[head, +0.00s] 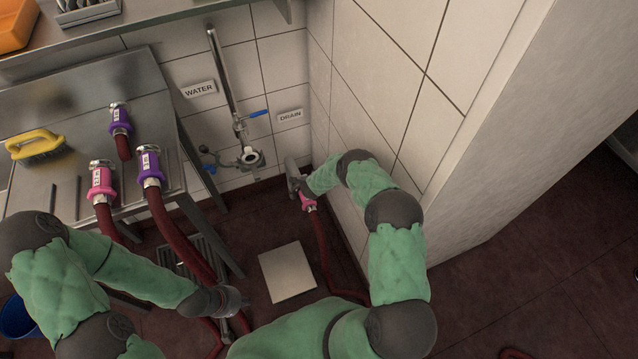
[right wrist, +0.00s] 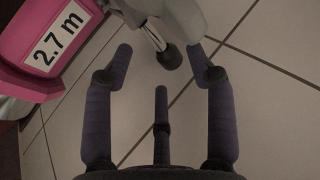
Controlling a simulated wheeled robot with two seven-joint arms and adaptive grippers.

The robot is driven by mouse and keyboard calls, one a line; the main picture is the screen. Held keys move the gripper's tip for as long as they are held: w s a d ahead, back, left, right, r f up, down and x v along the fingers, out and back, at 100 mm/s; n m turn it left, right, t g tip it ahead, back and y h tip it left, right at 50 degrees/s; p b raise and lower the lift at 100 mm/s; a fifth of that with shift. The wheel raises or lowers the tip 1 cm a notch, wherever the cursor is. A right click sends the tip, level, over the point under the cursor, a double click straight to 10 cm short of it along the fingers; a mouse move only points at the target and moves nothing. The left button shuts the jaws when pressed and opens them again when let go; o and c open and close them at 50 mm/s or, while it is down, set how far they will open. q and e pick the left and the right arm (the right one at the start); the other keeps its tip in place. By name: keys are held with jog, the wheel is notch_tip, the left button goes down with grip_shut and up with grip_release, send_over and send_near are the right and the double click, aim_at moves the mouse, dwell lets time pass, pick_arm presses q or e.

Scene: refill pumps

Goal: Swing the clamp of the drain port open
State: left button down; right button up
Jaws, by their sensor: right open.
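In the head view, a pink hose coupling (head: 308,202) sits low by the wall corner under the DRAIN sign (head: 290,117). It also shows in the right wrist view as a pink collar (right wrist: 40,50) labelled "2.7 m". Beside it is a grey metal fitting with a clamp lever (right wrist: 158,42) ending in a dark knob; my arm hides most of the drain port in the head view. My right gripper (right wrist: 165,65) is open, its fingers around the space just below the knob, apparently not touching it. My left gripper (head: 236,302) is low over the floor; its fingers are unclear.
A steel bench (head: 75,110) at left holds purple and pink hose couplings and a yellow brush (head: 36,146). The water port (head: 250,157) is on the back wall. A floor grate (head: 207,257) and pale floor plate (head: 287,271) lie below. The tiled side wall is close to my right arm.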

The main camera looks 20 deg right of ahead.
jog(key=shift+b+x, duration=0.35)
jog(key=shift+x, duration=0.85)
grip_shut()
